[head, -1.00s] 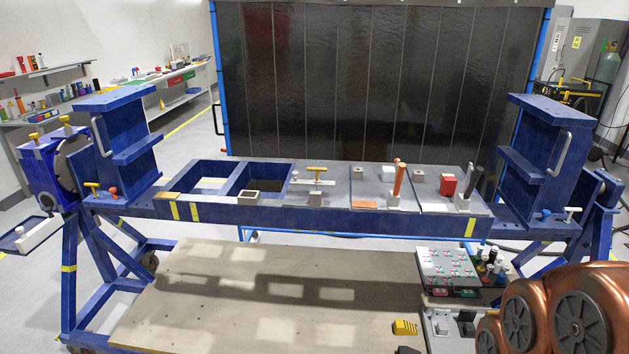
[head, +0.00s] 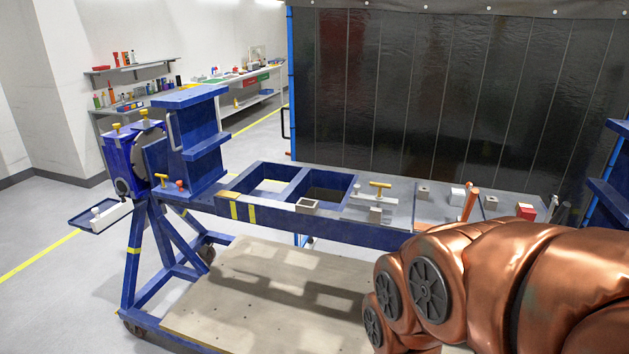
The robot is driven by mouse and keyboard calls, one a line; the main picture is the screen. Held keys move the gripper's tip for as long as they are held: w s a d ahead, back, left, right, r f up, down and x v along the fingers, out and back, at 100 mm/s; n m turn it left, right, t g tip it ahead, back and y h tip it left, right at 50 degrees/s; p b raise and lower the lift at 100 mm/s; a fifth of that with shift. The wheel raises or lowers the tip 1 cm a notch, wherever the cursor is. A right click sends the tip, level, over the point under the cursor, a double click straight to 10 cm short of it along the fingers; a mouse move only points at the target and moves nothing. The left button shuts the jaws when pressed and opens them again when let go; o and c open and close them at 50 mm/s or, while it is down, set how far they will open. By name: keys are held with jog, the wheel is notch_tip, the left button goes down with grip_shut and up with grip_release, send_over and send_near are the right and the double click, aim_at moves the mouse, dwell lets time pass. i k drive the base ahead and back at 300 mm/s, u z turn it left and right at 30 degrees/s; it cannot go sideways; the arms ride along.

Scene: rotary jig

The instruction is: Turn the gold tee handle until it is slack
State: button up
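A gold tee handle (head: 380,185) stands on a small grey clamp on the jig's beam, right of the square openings. A second gold tee handle (head: 161,178) is at the foot of the left blue upright, beside a red-orange knob (head: 180,184). Two more gold-topped handles, one on the left (head: 116,127) and one on the right (head: 143,113), sit on top of the blue headstock. I cannot tell from here whether any is tight or slack. My gripper is not in view; only my copper-coloured arm shows at lower right, apart from the handles in the picture.
The blue jig beam (head: 283,217) runs across the view above a pale wooden deck (head: 250,290). An orange-handled clamp (head: 470,203) and a red block (head: 525,211) stand farther right. A small tray (head: 85,219) juts out left. Floor at left is clear.

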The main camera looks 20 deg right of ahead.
aim_at(380, 185)
jog(key=u, duration=0.3)
jog(key=i, duration=0.7)
jog(key=z, duration=0.5)
jog(key=i, duration=0.65)
jog(key=z, duration=0.55)
